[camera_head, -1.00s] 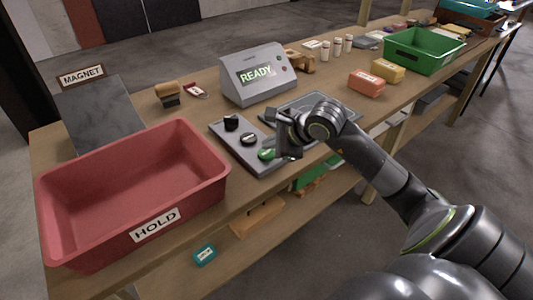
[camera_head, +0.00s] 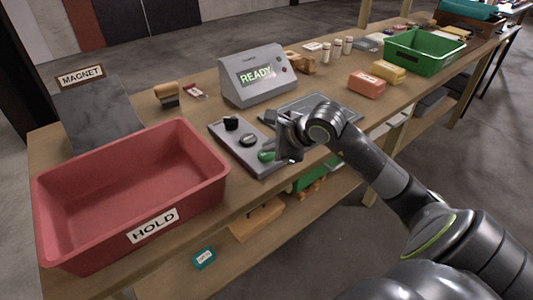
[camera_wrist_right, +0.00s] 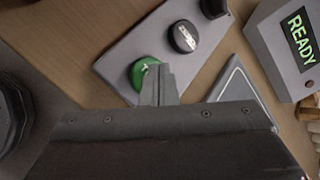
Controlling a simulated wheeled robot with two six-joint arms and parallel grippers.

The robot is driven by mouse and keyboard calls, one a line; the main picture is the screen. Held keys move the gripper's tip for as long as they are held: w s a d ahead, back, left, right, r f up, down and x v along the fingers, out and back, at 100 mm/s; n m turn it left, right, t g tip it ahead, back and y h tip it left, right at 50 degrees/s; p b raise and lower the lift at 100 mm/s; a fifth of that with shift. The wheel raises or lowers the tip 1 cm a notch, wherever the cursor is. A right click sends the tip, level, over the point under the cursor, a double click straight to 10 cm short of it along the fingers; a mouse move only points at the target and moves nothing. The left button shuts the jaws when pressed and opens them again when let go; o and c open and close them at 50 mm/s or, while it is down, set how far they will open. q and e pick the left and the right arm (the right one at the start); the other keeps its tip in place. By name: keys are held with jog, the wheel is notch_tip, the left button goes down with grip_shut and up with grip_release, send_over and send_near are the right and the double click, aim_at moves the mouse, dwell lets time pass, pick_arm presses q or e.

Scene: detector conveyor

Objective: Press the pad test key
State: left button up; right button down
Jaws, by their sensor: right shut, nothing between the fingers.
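A grey key panel (camera_head: 229,141) lies on the bench with a black knob (camera_head: 231,122), a dark round key (camera_head: 248,140) with a white marking, and a green round key (camera_head: 266,155) at its near end. In the right wrist view, the green key (camera_wrist_right: 139,72) and dark key (camera_wrist_right: 184,37) show; I cannot read which is the pad test key. My right gripper (camera_head: 286,157) is shut and empty, fingers pointing down beside the green key. In the wrist view its fingertips (camera_wrist_right: 158,76) overlap the green key's edge; contact is unclear. My left gripper is out of view.
A grey console (camera_head: 258,78) reading READY stands behind the panel. A flat grey pad (camera_head: 345,113) lies right of it, partly behind my arm. A red HOLD bin (camera_head: 200,196) stands left. A green bin (camera_head: 420,57) and colored blocks (camera_head: 367,84) are farther right.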

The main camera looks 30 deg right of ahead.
aim_at(270, 155)
jog(key=shift+f+b, duration=0.3)
jog(key=shift+b, duration=0.05)
jog(key=shift+r, duration=0.1)
dwell(0.5)
jog(key=shift+r+p, duration=0.35)
jog(key=shift+r, duration=0.4)
jog(key=shift+r+p, duration=1.25)
jog(key=shift+r, duration=1.3)
